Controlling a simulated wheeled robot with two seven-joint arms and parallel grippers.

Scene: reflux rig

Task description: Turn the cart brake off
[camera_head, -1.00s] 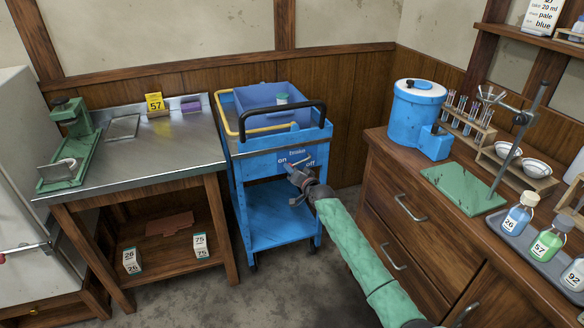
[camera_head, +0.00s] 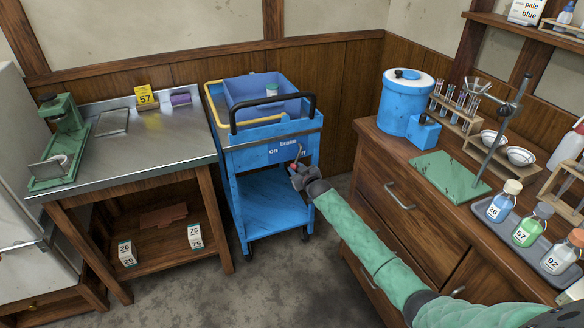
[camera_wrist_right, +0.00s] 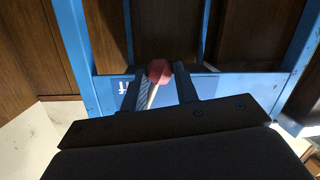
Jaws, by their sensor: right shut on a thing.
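The blue cart (camera_head: 268,190) stands between the metal-topped table and the wooden cabinet. Its front panel carries a blue brake label (camera_head: 284,146) with "on" at left and "off" at right. My right gripper (camera_head: 297,167) is at this panel, in front of the "off" side, and partly hides that word. In the right wrist view, the gripper (camera_wrist_right: 166,82) is shut on the red knob (camera_wrist_right: 159,71) of the brake lever. The lever's pale shaft (camera_wrist_right: 151,97) shows between the fingers; its pivot is hidden. My left gripper is not in view.
The metal-topped table (camera_head: 150,150) is close at left. The cabinet (camera_head: 375,190) at right bears bottles and a blue tank (camera_head: 400,105). Floor in front of the cart is clear.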

